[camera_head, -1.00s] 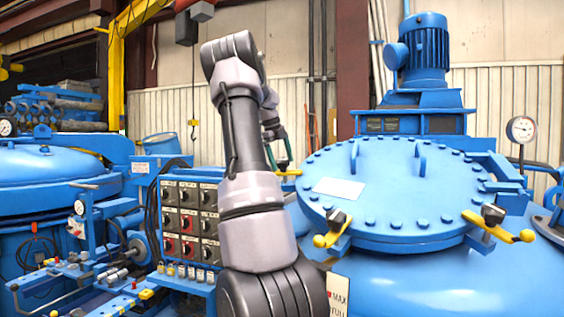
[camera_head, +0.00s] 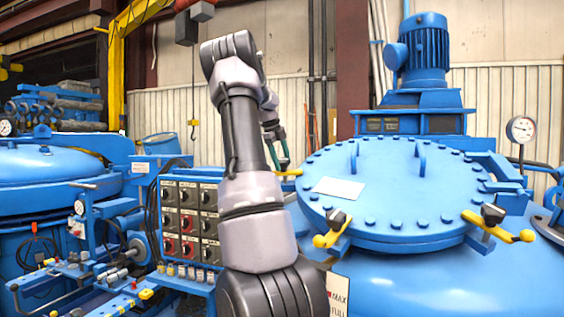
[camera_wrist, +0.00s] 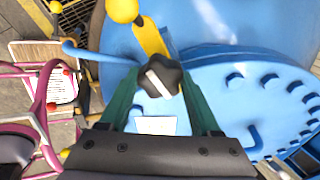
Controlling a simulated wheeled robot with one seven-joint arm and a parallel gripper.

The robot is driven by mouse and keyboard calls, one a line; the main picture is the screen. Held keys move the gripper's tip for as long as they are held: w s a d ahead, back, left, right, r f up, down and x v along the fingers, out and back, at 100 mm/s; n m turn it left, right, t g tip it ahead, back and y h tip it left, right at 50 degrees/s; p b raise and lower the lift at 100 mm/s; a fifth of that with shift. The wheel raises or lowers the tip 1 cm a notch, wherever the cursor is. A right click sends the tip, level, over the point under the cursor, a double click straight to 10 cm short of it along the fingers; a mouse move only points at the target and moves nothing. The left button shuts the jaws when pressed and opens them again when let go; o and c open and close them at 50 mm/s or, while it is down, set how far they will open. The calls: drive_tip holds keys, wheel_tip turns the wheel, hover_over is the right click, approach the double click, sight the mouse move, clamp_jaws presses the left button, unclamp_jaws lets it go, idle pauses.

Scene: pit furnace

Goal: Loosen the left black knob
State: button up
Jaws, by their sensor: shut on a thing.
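The left black knob (camera_wrist: 160,77) is a dark lobed knob with a pale bar across its top, on a yellow clamp handle (camera_wrist: 148,36) at the rim of the blue lid. In the wrist view my gripper (camera_wrist: 161,84) is shut on this knob, one green finger on each side. In the head view the gripper (camera_head: 281,160) is small and partly hidden behind my arm, by a yellow handle (camera_head: 289,173) at the lid's left edge; the knob itself cannot be made out there.
The blue lid (camera_head: 400,190) has bolts around its rim and two lifting loops. Two other black knobs stand at its front left (camera_head: 338,216) and front right (camera_head: 492,213), with yellow handles. A control panel (camera_head: 188,220) stands left of my arm. A gauge (camera_head: 521,129) rises at right.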

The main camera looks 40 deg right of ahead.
drive_tip(key=n+h, duration=0.1)
drive_tip(key=n, duration=0.5)
drive_tip(key=shift+n, duration=0.4)
drive_tip(key=n+t, duration=0.1)
drive_tip(key=n, duration=0.5)
drive_tip(key=shift+h, duration=0.3)
drive_tip(key=shift+n, duration=0.3)
drive_tip(key=o, duration=1.4)
drive_tip(key=shift+c, duration=0.2)
drive_tip(key=v, duration=1)
drive_tip(key=shift+s+a+r, duration=0.2)
drive_tip(key=shift+r, duration=0.15)
